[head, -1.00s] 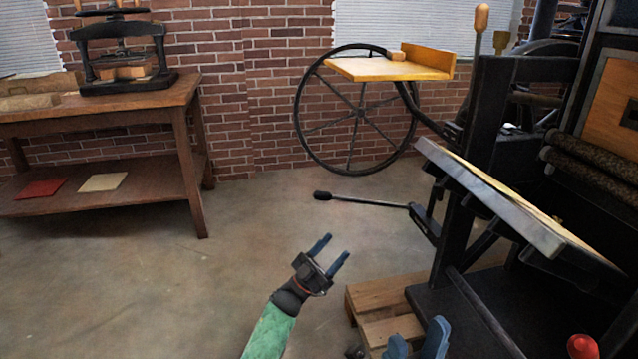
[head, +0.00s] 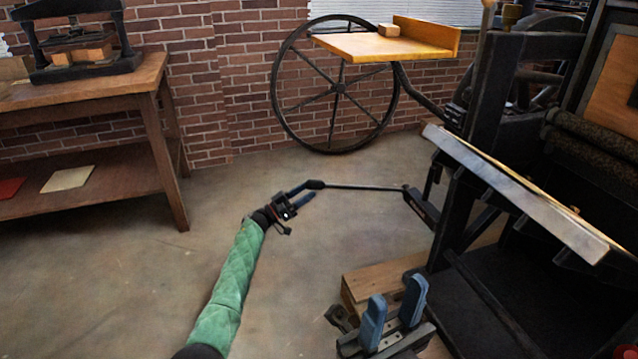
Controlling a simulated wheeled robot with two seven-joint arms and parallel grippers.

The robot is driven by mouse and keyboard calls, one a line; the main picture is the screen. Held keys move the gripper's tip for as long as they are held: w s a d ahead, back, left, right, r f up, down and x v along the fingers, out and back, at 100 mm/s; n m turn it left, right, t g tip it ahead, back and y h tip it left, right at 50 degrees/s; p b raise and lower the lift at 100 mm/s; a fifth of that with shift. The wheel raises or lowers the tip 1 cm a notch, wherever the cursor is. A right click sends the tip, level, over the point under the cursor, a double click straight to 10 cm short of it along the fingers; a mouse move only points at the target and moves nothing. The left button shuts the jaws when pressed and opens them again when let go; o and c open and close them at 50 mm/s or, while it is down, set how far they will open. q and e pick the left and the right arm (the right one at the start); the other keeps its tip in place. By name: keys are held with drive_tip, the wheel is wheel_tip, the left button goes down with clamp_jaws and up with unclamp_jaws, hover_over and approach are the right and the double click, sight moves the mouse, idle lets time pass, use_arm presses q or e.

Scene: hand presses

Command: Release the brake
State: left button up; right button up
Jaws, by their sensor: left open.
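The brake lever (head: 360,187) is a thin dark rod with a black knob (head: 316,184) at its left end. It sticks out to the left from the black press frame, nearly level. My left gripper (head: 309,190) is open at the knob. Its upper blue finger overlaps the knob's left end in the head view, and its lower finger is just below. I cannot tell whether they touch the knob. My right gripper (head: 394,297) is at the bottom of the view, its two blue fingers apart and nothing between them, away from the lever.
The black press (head: 497,110) with a sloping grey-edged board (head: 525,198) fills the right side. A spoked wheel (head: 338,90) and yellow table (head: 370,47) stand behind. A wooden bench (head: 120,85) is at left. The floor between is clear.

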sight(320, 181)
use_arm(q)
drive_tip(key=b+x, duration=0.1)
drive_tip(key=x, duration=0.4)
drive_tip(key=shift+w+d+r+b, duration=0.3)
drive_tip(key=shift+d, duration=0.3)
clamp_jaws()
drive_tip(key=shift+r, duration=0.15)
